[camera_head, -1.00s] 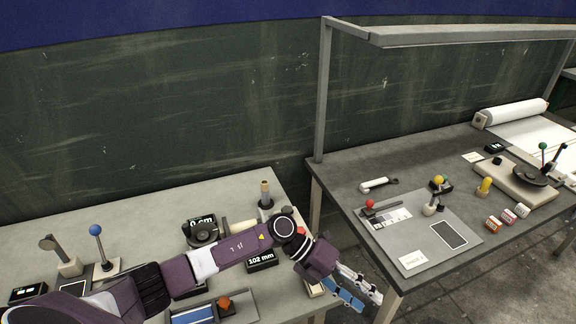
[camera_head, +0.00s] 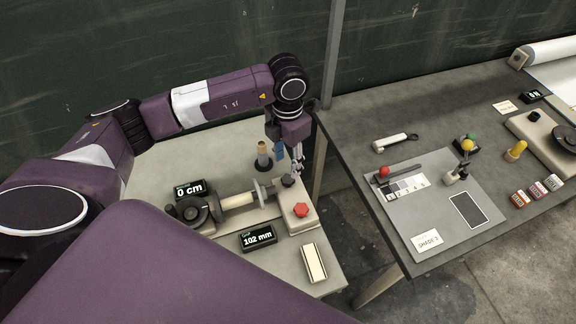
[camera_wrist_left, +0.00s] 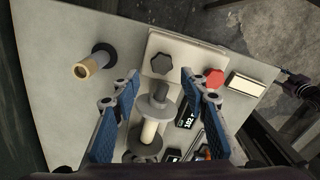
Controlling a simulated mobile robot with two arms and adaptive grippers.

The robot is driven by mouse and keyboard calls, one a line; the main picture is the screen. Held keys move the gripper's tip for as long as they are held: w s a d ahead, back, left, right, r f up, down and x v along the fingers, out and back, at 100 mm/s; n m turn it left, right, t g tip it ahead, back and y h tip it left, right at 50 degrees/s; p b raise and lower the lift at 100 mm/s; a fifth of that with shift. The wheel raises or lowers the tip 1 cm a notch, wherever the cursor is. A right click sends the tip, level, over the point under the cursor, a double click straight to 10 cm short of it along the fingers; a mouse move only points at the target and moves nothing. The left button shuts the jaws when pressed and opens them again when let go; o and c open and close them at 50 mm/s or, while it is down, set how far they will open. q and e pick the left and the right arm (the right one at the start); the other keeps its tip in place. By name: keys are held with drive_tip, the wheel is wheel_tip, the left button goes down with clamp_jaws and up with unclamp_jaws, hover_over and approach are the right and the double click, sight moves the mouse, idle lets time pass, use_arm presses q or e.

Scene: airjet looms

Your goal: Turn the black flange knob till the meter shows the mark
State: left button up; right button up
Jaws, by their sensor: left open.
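The black flange knob (camera_head: 289,181) sits on a pale block, behind the red knob (camera_head: 302,210). In the left wrist view the black knob (camera_wrist_left: 162,64) lies ahead, between the lines of my fingers. My left gripper (camera_head: 295,168) points down, just above and behind the black knob, open and empty. Its two blue fingers spread wide in the wrist view (camera_wrist_left: 160,82); I see no contact with the knob. The meter (camera_head: 257,238) in front of the spool reads 102 mm. It also shows small and tilted in the wrist view (camera_wrist_left: 187,115).
A roller with discs (camera_head: 238,201) lies left of the block. A second display (camera_head: 189,188) reads 0 cm. A cone-like bobbin (camera_head: 264,155) stands behind, close to my left gripper. A cream bar (camera_head: 314,262) lies in front. A grey table stands to the right.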

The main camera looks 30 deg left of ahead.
sight(288, 179)
use_arm(q)
wheel_tip(288, 179, down, 7)
drive_tip(key=b, duration=0.3)
drive_tip(key=shift+r, duration=0.3)
drive_tip(key=shift+s+d, duration=0.15)
drive_tip(key=shift+c, duration=0.9)
drive_tip(key=c, duration=0.7)
